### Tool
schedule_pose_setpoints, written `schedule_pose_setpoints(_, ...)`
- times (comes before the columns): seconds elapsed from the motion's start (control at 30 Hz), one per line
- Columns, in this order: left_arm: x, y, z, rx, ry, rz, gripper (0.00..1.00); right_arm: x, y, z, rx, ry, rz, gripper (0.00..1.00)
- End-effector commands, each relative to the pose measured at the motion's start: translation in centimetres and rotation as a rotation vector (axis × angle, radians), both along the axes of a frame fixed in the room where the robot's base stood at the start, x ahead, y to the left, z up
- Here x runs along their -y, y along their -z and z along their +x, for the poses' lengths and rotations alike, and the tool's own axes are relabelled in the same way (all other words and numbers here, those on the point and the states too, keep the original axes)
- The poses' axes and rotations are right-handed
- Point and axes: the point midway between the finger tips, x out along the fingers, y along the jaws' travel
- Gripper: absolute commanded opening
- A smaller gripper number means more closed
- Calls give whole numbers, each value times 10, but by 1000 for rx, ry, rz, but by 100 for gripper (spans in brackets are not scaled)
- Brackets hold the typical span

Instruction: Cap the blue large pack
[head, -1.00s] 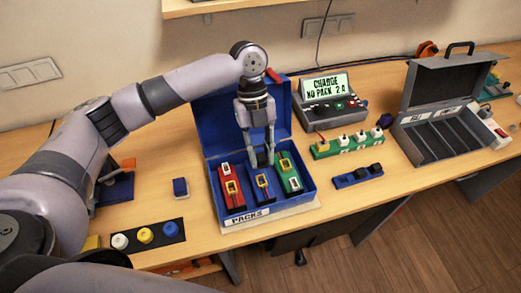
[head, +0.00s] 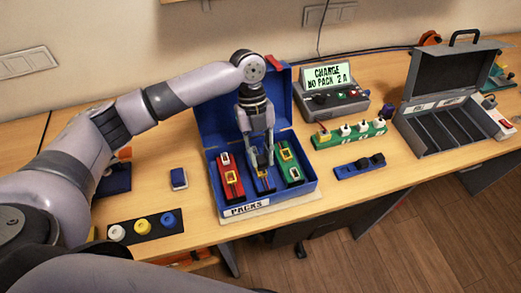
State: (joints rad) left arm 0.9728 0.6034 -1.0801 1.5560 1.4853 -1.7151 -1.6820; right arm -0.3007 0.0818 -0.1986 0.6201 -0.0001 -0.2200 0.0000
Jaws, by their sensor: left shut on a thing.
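The blue pack (head: 266,187), with a yellow frame on top, is in the middle of the open blue box labelled PACKS (head: 246,209), between a red pack (head: 228,184) and a green pack (head: 288,168). My left gripper (head: 262,165) points down into the box, its fingers shut on the blue pack and hiding part of it. I cannot tell whether the pack is clear of the box floor. A black strip (head: 132,233) on the table holds white (head: 116,232), yellow (head: 143,226) and blue (head: 168,220) round pieces. My right gripper is not in view.
A small blue block (head: 179,178) lies left of the box. Right of it stand a charger (head: 333,102) reading "CHARGE NO PACK 2 A", a green strip (head: 349,136), a dark blue strip (head: 359,168) and an open grey case (head: 450,120). The table's front edge is near.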

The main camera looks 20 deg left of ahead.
Motion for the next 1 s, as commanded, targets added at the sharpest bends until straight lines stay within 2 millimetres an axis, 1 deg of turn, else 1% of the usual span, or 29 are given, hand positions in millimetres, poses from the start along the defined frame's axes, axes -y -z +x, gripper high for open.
schedule_pose_setpoints(0.57,0,1,0,0,1,0,2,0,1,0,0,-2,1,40)
schedule_pose_setpoints(0.8,0,0,0,-1,0,-1,2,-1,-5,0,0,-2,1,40)
schedule_pose_setpoints(1.0,0,1,0,1,1,-1,2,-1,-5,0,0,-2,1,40)
